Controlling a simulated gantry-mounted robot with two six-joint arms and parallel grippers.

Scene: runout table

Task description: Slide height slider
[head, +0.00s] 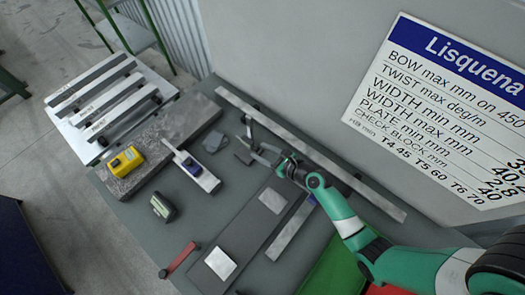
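A pale upright-looking strip with a dark blue slider block (192,167) lies across the front edge of the dark stone plate (135,172). This looks like the height slider, with the blue block partway along the pale strip (207,181). My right gripper (256,150) is to the right of it, above the grey table, clearly apart from the slider. Its fingers look spread, and I see nothing held between them. Small dark grey pieces lie just left of and below its fingertips. My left gripper is not in view.
A yellow device (126,160) sits on the stone plate. A dark green-grey instrument (163,208) and a red-handled tool (178,260) lie on the table. A long metal rail (310,152) runs along the wall side. A white rack (108,105) with grey bars stands at upper left.

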